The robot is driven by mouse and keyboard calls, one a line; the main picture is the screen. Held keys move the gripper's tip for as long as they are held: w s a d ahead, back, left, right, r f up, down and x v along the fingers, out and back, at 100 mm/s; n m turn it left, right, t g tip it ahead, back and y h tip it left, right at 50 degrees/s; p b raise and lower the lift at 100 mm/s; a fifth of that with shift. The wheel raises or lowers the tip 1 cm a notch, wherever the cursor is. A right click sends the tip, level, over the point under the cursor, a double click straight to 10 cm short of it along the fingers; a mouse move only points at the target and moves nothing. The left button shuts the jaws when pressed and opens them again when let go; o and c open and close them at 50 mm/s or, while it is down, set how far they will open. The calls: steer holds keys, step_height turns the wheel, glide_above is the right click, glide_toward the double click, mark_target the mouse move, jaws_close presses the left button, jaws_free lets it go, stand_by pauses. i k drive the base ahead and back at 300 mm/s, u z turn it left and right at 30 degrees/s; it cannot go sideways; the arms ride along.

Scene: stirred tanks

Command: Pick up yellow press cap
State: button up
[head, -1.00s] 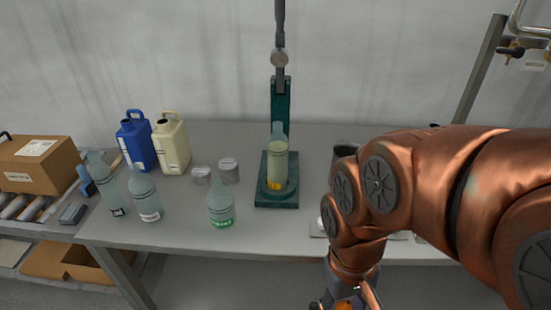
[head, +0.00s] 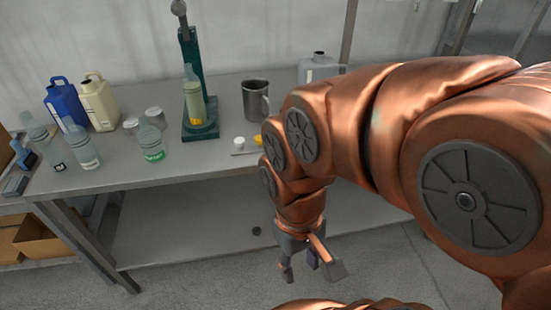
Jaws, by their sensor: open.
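A small yellow cap (head: 258,139) sits on a thin flat tray (head: 246,152) near the front of the bench, partly hidden by my arm. A white cap (head: 239,142) sits to its left on the same tray. My gripper (head: 311,272) is open and empty, pointing down in front of the bench, below and to the right of the caps in the picture. A green press (head: 193,60) stands behind the tray to the left, with a yellow-marked bottle (head: 193,100) on its base.
A metal mug (head: 256,100) stands behind the caps. A pale jug (head: 318,68) is at the back right. Several bottles, two small jars, a blue jug (head: 66,104) and a cream jug (head: 99,103) stand at the left. The front bench edge lies between my gripper and the tray.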

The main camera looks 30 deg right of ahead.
mark_target(257, 140)
steer(key=u, duration=0.2)
steer(key=k, duration=0.35)
steer(key=z, duration=0.8)
steer(key=i, duration=1.2)
steer(key=u, duration=0.5)
